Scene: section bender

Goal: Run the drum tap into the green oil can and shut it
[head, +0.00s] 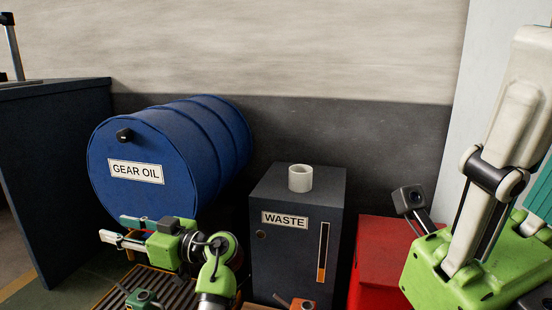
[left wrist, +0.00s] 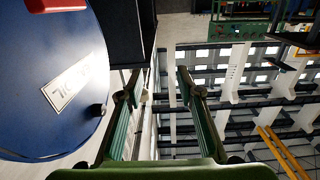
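The blue drum (head: 140,190) labelled GEAR OIL lies on its side, with a black knob (head: 123,135) on its upper face. It also fills the left of the left wrist view (left wrist: 45,60). I cannot make out the tap; the drum's lower face is partly behind my left gripper (head: 113,228). That gripper points left in front of the drum, its fingers apart and empty in the left wrist view (left wrist: 155,90). A small green can (head: 143,300) shows at the bottom edge, partly cut off. My right gripper (head: 470,250) looms at the right, its fingertips unclear.
A dark WASTE cabinet (head: 265,255) with a white ring (head: 300,178) on top stands right of the drum. Beside it is a red box (head: 385,250). An orange can (head: 300,304) and a slatted grate (head: 165,285) are low in front. A dark bench (head: 60,170) stands left.

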